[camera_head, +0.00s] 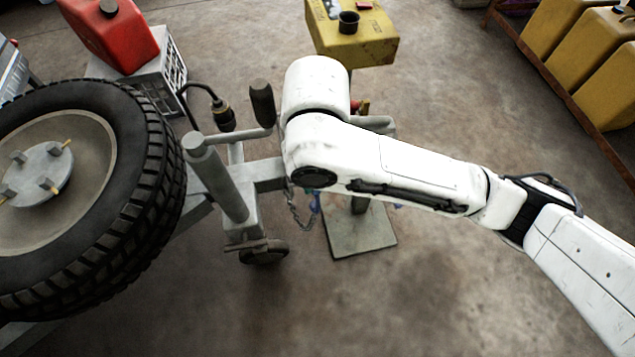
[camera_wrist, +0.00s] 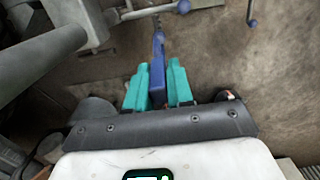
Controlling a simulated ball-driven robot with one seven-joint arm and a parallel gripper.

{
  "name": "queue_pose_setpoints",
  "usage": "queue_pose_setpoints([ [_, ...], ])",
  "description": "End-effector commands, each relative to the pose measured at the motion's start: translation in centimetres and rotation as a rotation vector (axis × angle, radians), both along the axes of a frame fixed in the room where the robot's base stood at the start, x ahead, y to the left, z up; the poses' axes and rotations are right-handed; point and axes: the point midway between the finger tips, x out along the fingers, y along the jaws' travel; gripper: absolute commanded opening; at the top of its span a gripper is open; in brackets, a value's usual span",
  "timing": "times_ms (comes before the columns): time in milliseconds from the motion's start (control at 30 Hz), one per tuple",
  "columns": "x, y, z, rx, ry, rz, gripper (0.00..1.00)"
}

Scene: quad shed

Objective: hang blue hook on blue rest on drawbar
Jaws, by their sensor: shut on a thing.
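My gripper (camera_wrist: 159,82) shows in the wrist view with its two teal fingers closed on a blue piece, which I take to be the blue hook (camera_wrist: 158,52). The hook sticks out beyond the fingertips, near the drawbar. In the head view my white arm hides the gripper and part of the drawbar (camera_head: 268,171). A bit of blue (camera_head: 314,204) shows below the arm beside a hanging chain (camera_head: 297,213).
A thin dark rod with a blue end (camera_wrist: 252,22) shows at the right of the wrist view. The spare wheel (camera_head: 152,150), jockey-wheel post (camera_head: 222,185) and a dark-gripped handle (camera_head: 262,103) crowd the left side. A yellow box (camera_head: 358,42) stands behind. Open floor lies in front.

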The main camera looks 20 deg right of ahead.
Motion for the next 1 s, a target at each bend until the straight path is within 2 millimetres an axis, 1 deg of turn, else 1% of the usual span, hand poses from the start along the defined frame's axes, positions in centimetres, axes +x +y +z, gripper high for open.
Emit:
queue_pose_setpoints([
  [33, 0.3, 0.0, -0.4, 0.0, -0.001, -0.001, 0.0],
  [167, 0.9, -0.1, -0.8, 0.001, 0.0, -0.001, 0.0],
  [233, 1.4, -0.1, -0.5, -0.001, 0.0, 0.0, 0.0],
  [700, 4.3, -0.4, -0.6, -0.001, 0.0, -0.001, 0.0],
  [1000, 5.2, -0.5, -0.6, 0.0, 0.0, 0.0, 0.0],
])
